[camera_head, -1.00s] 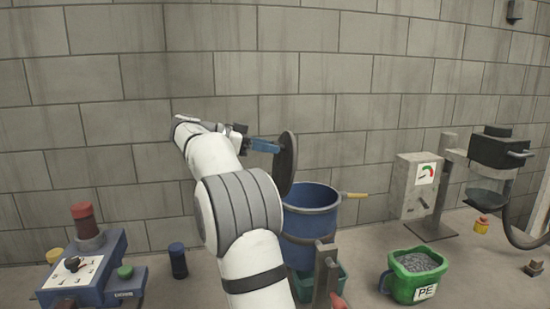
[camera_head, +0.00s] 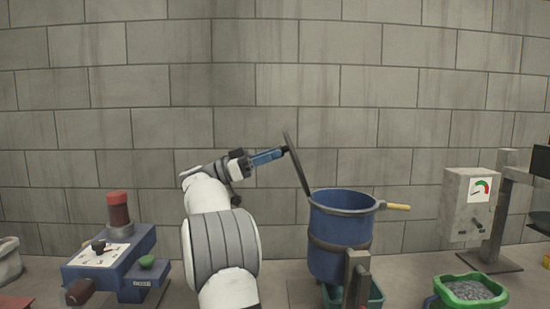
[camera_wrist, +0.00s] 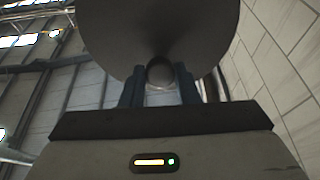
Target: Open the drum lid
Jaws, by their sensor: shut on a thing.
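The blue drum (camera_head: 340,240) stands right of my arm in the head view, with its top open. Its round dark lid (camera_head: 298,165) stands steeply tilted at the drum's left rim, seen nearly edge-on. My gripper (camera_head: 282,151) reaches the lid from the left, high beside the drum. In the wrist view the lid (camera_wrist: 160,30) fills the top middle. There my gripper (camera_wrist: 160,78) is shut on the round knob (camera_wrist: 160,73) of the lid, with a blue finger on each side.
A blue control box (camera_head: 110,262) with a red-topped cylinder is at the left. A grey gauge box (camera_head: 466,205) and a green bucket (camera_head: 470,291) are at the right. A block wall stands behind.

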